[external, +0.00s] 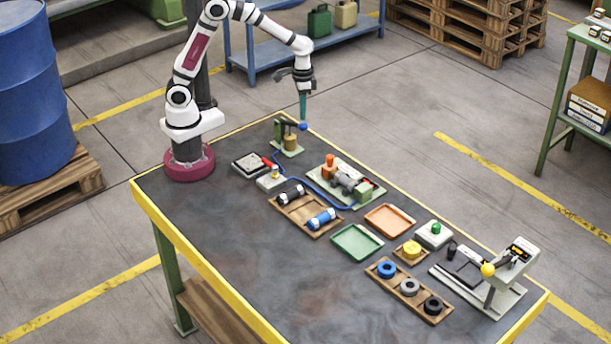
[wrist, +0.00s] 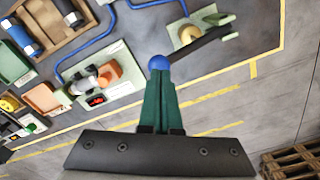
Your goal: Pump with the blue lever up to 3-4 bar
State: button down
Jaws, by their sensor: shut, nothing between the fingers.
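The pump (external: 288,143) stands at the far edge of the table, a brass cylinder on a pale green base. Its dark lever (wrist: 200,45) ends in a blue ball knob (external: 303,126). The knob (wrist: 158,63) is right at my fingertips in the wrist view. My gripper (external: 303,117) points down from above, its green fingers shut with nothing between them. The tips appear at or just above the knob; whether they touch cannot be told. A small red display (wrist: 96,101) shows on the neighbouring green-based unit, its reading too small to make out.
A blue hose (wrist: 95,42) runs across the table near the pump. The motor unit with an orange part (external: 330,165), a wooden tray of cylinders (external: 290,219) and open orange (external: 389,220) and green trays (external: 357,242) lie nearby. Bare table is at front left.

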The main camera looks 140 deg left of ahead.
aim_at(303, 125)
jog(key=shift+f, duration=0.85)
dwell(0.8)
dwell(1.4)
jog(key=shift+f, duration=2.7)
jog(key=shift+r, duration=2.65)
